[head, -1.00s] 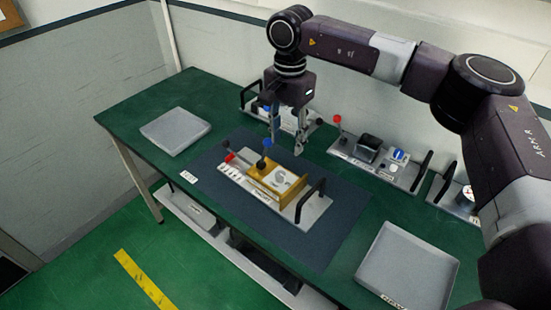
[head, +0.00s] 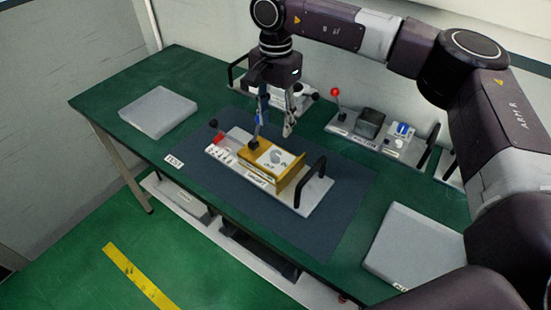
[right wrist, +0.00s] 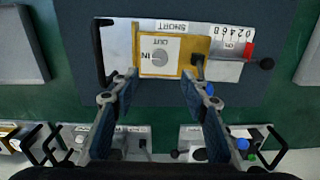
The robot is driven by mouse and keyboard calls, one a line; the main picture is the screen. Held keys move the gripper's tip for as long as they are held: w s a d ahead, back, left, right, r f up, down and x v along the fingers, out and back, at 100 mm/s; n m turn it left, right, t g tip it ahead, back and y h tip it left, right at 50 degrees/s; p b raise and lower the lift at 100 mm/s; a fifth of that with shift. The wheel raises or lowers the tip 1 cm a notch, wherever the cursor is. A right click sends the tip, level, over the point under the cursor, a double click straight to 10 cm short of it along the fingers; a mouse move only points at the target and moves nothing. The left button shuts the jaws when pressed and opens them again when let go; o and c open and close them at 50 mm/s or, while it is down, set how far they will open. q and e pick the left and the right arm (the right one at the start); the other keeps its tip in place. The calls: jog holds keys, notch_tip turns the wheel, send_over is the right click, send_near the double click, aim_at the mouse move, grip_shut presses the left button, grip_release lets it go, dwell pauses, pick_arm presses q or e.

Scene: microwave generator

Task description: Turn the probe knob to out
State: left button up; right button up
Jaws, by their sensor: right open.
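The probe knob (right wrist: 158,58) is a pale round dial on a white plate marked IN and OUT, on a gold block of the test unit (head: 317,190). In the head view the knob (head: 278,157) faces up; its pointer is too small to read. My right gripper (head: 273,133) is open and points down just above and behind the knob. In the right wrist view my right gripper (right wrist: 159,76) has its fingers apart, with the knob between and beyond their tips. The fingers hold nothing. My left gripper is not in view.
A lever with a dark shaft (head: 255,138) stands beside the knob, close to my left-hand finger. A black handle (head: 322,168) rises at the unit's right end. Grey trays (head: 158,110) and (head: 415,245) lie at both sides. Other units (head: 385,138) stand along the back.

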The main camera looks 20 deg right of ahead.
aim_at(276, 154)
notch_tip(276, 154, down, 3)
jog(key=shift+r+b, duration=0.1)
jog(key=shift+b, duration=0.8)
jog(key=shift+s+f, duration=0.1)
jog(key=shift+f, duration=0.2)
notch_tip(276, 154, down, 6)
jog(key=shift+p, duration=1.15)
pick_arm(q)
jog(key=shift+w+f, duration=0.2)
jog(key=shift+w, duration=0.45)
pick_arm(e)
jog(key=shift+f, duration=0.6)
grip_shut()
